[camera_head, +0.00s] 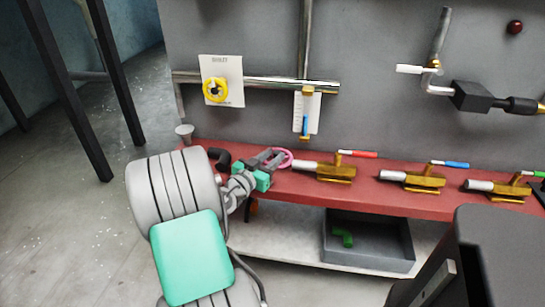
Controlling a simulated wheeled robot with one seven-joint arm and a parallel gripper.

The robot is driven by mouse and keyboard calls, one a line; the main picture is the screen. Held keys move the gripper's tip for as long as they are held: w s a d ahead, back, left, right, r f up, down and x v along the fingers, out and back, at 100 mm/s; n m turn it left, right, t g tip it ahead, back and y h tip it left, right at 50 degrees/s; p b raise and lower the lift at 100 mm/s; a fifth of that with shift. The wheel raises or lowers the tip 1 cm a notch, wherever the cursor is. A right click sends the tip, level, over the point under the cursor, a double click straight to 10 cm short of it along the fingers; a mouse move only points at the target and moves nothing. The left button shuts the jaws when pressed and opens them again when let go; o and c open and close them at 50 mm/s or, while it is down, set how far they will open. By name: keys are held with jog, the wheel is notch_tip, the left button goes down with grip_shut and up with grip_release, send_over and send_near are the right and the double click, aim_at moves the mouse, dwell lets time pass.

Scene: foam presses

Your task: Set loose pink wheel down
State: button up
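The pink wheel (289,157) is a small ring at the left part of the red bench top, partly hidden behind my gripper. My gripper (275,157), grey fingers on a teal-and-grey body, is at the wheel, with its fingertips overlapping the ring's left side. I cannot tell whether the fingers are closed on the rim, or whether the wheel touches the bench.
The red bench (390,205) carries several brass valves, the nearest (335,172) just right of the wheel. A dark elbow pipe (219,158) lies left of my gripper. A grey bin (385,258) with a green piece (342,237) sits below. A yellow wheel (215,89) hangs on the wall panel.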

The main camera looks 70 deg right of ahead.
jog(key=shift+o, duration=1.1)
